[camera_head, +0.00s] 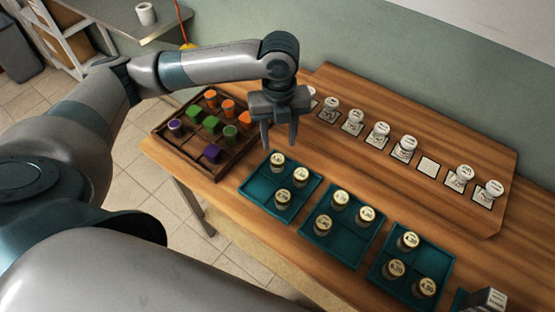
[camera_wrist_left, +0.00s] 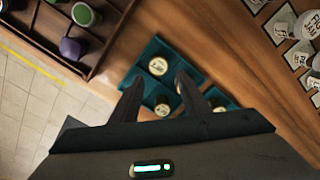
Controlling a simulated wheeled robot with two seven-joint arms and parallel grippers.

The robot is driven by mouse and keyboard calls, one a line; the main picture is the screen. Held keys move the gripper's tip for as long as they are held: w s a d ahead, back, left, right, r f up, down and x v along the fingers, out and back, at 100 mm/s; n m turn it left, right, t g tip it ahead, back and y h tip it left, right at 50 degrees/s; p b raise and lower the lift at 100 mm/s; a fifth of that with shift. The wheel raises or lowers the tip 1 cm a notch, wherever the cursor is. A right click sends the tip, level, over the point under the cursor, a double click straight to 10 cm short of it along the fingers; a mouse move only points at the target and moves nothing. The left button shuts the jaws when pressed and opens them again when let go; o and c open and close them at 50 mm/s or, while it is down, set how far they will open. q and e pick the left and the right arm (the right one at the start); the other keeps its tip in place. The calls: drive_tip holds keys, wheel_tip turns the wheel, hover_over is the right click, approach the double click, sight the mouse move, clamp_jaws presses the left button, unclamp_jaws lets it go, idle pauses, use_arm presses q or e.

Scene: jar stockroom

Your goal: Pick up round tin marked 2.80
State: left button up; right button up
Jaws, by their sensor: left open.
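Round tins with pale lids stand in teal trays on the wooden table. The left tray (camera_head: 259,188) holds three tins: a back one (camera_head: 277,160), a right one (camera_head: 300,175) and a front one (camera_head: 282,197). Their lid marks are too small to read, so I cannot tell which is 2.80. My left gripper (camera_head: 280,143) is open and empty, fingers pointing down, above the back edge of the left tray. In the left wrist view, its fingers (camera_wrist_left: 158,92) spread over the teal tray (camera_wrist_left: 133,73), with a tin (camera_wrist_left: 157,66) beyond them and another (camera_wrist_left: 162,108) showing between them.
The middle tray (camera_head: 352,243) and right tray (camera_head: 389,276) hold more tins. A wooden compartment box (camera_head: 170,147) with coloured pieces lies left of the gripper. White jars (camera_head: 380,132) stand on a raised board behind. A dark box (camera_head: 485,300) is at front right.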

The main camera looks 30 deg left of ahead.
sight(277, 159)
use_arm(q)
drive_tip(key=shift+f+p, duration=0.45)
drive_tip(key=shift+f, duration=1.85)
drive_tip(key=shift+f+p, duration=0.5)
drive_tip(key=shift+p, duration=0.05)
drive_tip(key=f+p, duration=0.1)
drive_tip(key=f, duration=0.2)
drive_tip(key=shift+a, duration=0.2)
drive_tip(key=shift+f+p, duration=0.3)
drive_tip(key=shift+f, duration=0.3)
drive_tip(key=c, duration=0.8)
